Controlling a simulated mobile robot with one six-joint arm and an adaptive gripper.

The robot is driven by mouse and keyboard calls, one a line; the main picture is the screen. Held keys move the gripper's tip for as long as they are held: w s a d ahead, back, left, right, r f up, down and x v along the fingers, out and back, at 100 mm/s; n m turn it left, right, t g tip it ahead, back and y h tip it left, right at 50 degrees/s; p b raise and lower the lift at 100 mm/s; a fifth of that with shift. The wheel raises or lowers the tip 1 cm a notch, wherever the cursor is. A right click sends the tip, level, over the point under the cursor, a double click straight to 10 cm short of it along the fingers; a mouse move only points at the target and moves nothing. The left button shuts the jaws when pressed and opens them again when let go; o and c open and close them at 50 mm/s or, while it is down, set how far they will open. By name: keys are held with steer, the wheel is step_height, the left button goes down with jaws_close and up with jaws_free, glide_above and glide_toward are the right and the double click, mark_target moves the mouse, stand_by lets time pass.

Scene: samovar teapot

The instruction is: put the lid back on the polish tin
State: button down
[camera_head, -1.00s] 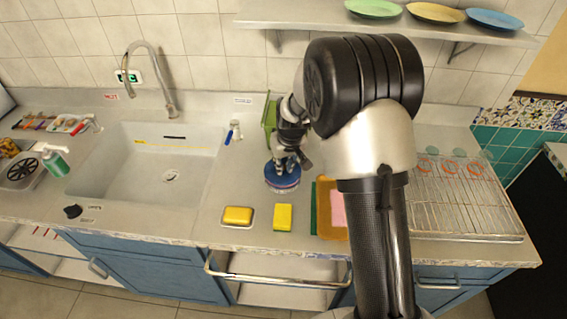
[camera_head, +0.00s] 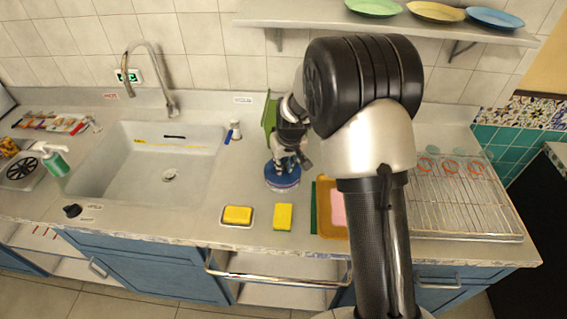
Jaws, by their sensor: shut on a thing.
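The polish tin (camera_head: 283,185) is a low round tin on the counter, right of the sink. Its blue round lid (camera_head: 282,174) is at the top of the tin, under my gripper. My gripper (camera_head: 284,166) points down and is shut on the lid. The lid looks level and touching or nearly touching the tin; I cannot tell whether it is fully seated. My fingers cover part of the lid's top.
A yellow soap on a dish (camera_head: 238,215) and a yellow sponge (camera_head: 283,217) lie in front of the tin. An orange tray (camera_head: 325,222) is to the right, partly behind my arm. A green board (camera_head: 269,113) stands behind. The sink (camera_head: 160,165) is left; a wire rack (camera_head: 465,205) is far right.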

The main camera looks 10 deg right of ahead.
steer(key=c, duration=1.4)
jaws_free()
steer(key=shift+c, duration=0.2)
steer(key=shift+o, duration=0.4)
steer(key=o, duration=0.4)
steer(key=shift+r+p, duration=2.4)
steer(key=shift+r, duration=1.15)
steer(key=shift+c, duration=0.2)
jaws_close()
